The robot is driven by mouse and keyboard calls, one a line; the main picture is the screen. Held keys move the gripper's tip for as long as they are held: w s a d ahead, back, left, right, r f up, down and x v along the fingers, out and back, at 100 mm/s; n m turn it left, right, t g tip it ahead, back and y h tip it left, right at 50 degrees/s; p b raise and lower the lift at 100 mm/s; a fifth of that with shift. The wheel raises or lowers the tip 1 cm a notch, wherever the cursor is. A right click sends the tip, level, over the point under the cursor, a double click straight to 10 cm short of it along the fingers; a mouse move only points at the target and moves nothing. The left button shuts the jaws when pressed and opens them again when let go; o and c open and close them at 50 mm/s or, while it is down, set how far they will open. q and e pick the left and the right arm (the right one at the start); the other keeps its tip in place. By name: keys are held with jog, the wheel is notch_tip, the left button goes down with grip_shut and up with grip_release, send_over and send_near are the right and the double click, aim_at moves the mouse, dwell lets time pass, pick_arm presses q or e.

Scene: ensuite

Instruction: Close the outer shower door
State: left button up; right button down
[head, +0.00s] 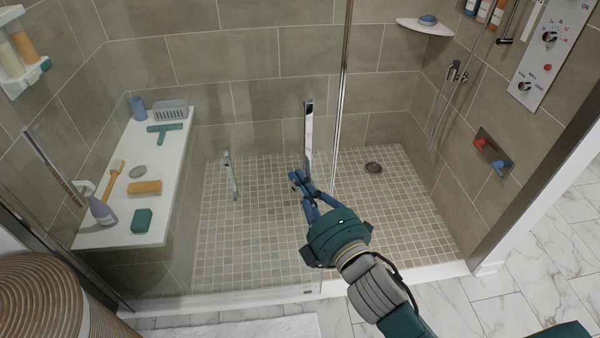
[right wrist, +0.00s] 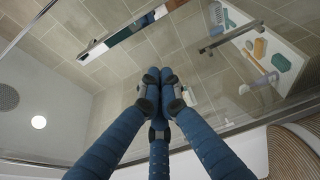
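The outer shower door is a clear glass panel with a bright vertical edge (head: 343,85) in the middle of the head view. A flat upright metal handle (head: 308,135) is on the glass left of that edge; a long metal handle (right wrist: 125,32) also shows in the right wrist view. My right gripper (head: 298,180) is just below and beside the lower end of the handle. Its blue fingers (right wrist: 160,77) are drawn together with nothing seen between them. I cannot tell whether they touch the glass. My left gripper is not in view.
A second, smaller handle (head: 231,175) stands farther left. A white bench (head: 115,230) with bottles, a brush and soap is at the left. The tiled shower floor (head: 400,215) is clear around the drain (head: 373,167). A woven basket (head: 40,295) stands at lower left.

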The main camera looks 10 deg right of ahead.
aim_at(299, 154)
jog(key=p+x, duration=0.2)
jog(key=x, duration=0.7)
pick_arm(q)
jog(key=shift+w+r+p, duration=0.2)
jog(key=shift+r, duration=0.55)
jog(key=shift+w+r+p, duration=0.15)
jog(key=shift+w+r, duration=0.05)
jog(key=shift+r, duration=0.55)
pick_arm(e)
jog(key=shift+s+d, duration=0.1)
jog(key=shift+d, duration=1.9)
